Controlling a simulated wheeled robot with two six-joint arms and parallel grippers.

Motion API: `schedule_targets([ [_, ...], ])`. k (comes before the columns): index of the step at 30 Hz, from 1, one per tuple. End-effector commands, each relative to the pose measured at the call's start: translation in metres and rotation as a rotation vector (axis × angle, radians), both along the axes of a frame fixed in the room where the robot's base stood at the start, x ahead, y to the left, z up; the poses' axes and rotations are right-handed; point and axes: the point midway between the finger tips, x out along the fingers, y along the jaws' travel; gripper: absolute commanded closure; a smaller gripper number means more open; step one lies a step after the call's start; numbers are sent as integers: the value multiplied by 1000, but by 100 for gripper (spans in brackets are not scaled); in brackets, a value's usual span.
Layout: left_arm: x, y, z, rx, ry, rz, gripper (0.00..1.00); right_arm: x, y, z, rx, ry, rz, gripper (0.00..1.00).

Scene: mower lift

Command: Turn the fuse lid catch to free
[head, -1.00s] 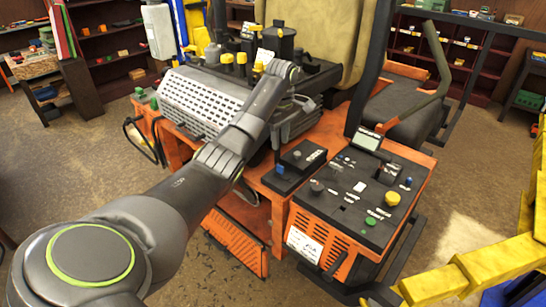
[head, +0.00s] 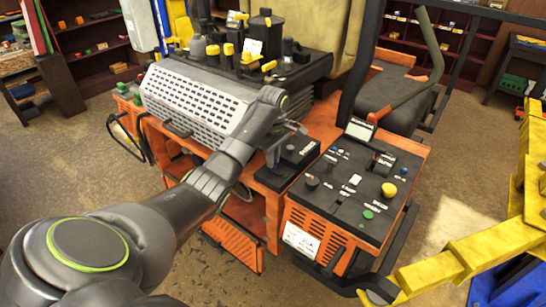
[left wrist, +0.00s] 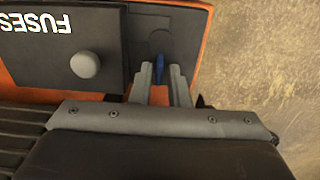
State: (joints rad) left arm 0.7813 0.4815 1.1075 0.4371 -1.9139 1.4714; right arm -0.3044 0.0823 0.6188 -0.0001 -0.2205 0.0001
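The fuse lid is a dark plate marked FUSES, upside down in the left wrist view (left wrist: 40,62), with a round grey knob (left wrist: 86,64) on it. The blue catch (left wrist: 160,70) sits to the right of the knob, pointing roughly along my fingers. My left gripper (left wrist: 162,84) has its two grey fingertips on either side of the catch, with a gap between them. Whether a finger touches the catch I cannot tell. In the head view, my left gripper (head: 296,128) is at the black fuse box (head: 299,149), and hides the catch. My right gripper is out of view.
The orange mower's control panel (head: 352,190), with knobs and switches, stands right of the fuse box. A white perforated grille (head: 190,103) lies to the left. A seat (head: 400,100) is behind. A yellow frame (head: 470,255) crosses the lower right.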

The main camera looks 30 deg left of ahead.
Motion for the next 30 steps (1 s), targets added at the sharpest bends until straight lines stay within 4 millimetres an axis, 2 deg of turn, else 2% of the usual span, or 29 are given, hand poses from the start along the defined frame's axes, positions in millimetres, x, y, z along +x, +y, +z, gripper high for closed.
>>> schedule_targets([
  [1, 0, 0, 0, 0, 0, 0, 92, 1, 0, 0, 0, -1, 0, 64],
  [3, 0, 0, 0, 0, 0, 0, 100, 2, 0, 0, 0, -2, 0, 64],
  [17, 0, 1, 0, 1, 1, -49, 100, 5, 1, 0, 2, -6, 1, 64],
  [30, 0, 1, 0, 1, 1, -382, 100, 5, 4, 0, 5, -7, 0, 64],
])
